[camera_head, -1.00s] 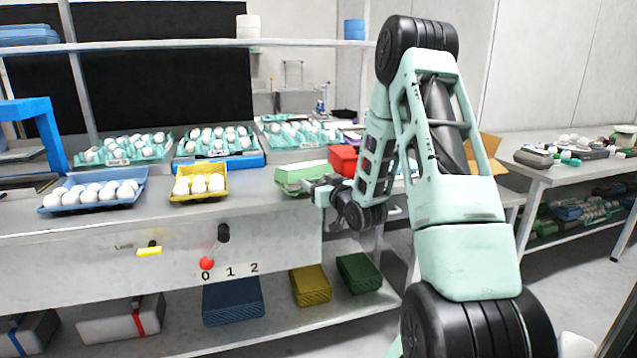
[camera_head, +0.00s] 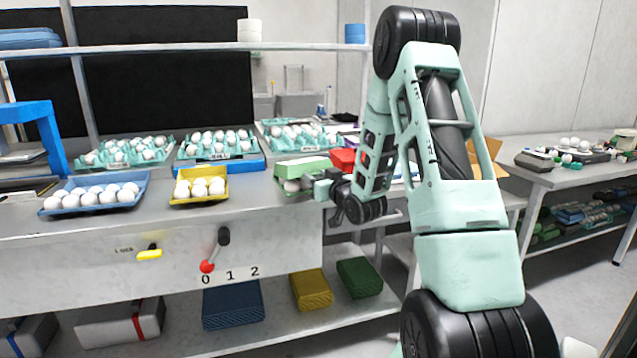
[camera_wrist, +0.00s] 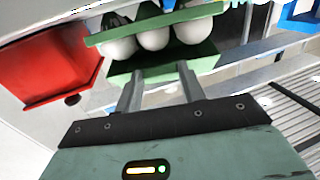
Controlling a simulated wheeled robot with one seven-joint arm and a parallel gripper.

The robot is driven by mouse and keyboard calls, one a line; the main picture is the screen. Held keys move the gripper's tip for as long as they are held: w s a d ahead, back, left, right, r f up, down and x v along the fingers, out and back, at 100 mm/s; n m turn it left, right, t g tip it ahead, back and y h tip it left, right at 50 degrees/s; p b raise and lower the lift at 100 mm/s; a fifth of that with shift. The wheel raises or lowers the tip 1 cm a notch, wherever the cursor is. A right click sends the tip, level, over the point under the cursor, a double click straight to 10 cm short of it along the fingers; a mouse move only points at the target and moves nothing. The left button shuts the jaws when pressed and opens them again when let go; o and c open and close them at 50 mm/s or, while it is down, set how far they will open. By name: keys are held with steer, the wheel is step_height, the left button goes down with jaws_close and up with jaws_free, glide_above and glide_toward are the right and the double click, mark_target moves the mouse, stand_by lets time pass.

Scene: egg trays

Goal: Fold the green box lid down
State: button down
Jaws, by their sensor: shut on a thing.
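The green box (camera_head: 284,188) stands on the bench near its right end, with white eggs in it. Its green lid (camera_head: 304,165) is above the eggs and partly open; an egg (camera_head: 291,186) shows in the gap. My gripper (camera_head: 316,185) is at the box's right front side. In the wrist view, several eggs (camera_wrist: 152,39) sit between two green parts. My gripper's fingers (camera_wrist: 160,80) stand apart, their tips at the green part (camera_wrist: 160,64) nearest me. They are shut on the green box; which part is between them is hard to tell.
A red box (camera_head: 343,160) stands close behind the green box, also in the wrist view (camera_wrist: 50,65). A yellow egg tray (camera_head: 200,200) and a blue egg tray (camera_head: 60,212) lie to the left. Bare bench lies between the yellow tray and green box.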

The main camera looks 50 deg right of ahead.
steer(key=c, duration=0.8)
jaws_free()
steer(key=shift+c, duration=0.2)
steer(key=p+v, duration=1.5)
steer(key=v, duration=0.2)
steer(key=shift+s, duration=0.2)
